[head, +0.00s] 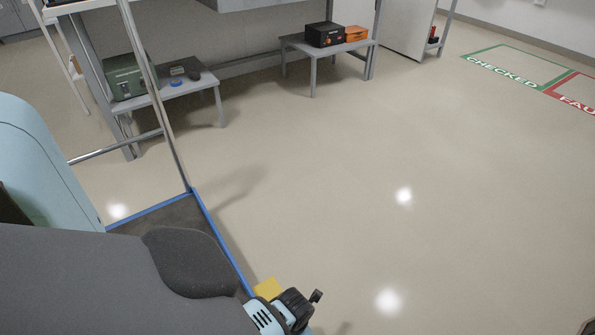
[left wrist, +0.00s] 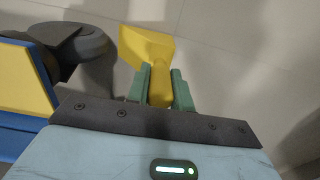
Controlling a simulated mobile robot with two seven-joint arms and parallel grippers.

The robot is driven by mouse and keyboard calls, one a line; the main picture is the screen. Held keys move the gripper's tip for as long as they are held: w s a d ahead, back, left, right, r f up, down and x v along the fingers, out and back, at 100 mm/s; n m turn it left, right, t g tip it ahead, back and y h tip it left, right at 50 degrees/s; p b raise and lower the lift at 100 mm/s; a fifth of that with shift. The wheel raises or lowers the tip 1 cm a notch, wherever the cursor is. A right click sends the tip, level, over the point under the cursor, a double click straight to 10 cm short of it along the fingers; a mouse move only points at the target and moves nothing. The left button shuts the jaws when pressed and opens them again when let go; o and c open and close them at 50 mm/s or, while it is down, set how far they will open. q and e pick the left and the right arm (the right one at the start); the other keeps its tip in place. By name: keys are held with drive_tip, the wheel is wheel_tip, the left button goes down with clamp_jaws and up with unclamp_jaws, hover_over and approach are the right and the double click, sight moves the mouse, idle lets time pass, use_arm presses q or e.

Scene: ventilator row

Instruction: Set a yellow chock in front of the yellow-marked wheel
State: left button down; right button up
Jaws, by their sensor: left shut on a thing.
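My left gripper (left wrist: 161,88) is shut on a yellow chock (left wrist: 147,46), its green fingers on either side of the chock's narrow end. The wide end points away. A dark grey caster wheel (left wrist: 88,42) stands left of the chock, apart from it, beside a yellow panel (left wrist: 25,78). In the head view, the wrist of my left arm shows at the bottom, with part of the chock (head: 267,287) behind it; the fingertips are hidden. The wheel is hidden there. I cannot tell whether the chock touches the floor. My right gripper is out of view.
A rack with a blue-edged base (head: 222,238) and an upright post (head: 158,100) stands left of the chock. Low benches (head: 312,50) with equipment stand at the back. A green CHECKED floor box (head: 500,70) lies far right. The middle floor is clear.

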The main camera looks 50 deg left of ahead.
use_arm(q)
drive_tip(key=shift+f, duration=0.15)
drive_tip(key=c, duration=1.2)
unclamp_jaws()
drive_tip(key=shift+c, duration=0.2)
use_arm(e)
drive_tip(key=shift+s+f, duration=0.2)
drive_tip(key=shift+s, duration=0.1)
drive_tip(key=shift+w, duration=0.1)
use_arm(q)
drive_tip(key=shift+r, duration=0.25)
wheel_tip(320, 180, up, 12)
drive_tip(key=p, duration=0.7)
drive_tip(key=shift+f, duration=0.1)
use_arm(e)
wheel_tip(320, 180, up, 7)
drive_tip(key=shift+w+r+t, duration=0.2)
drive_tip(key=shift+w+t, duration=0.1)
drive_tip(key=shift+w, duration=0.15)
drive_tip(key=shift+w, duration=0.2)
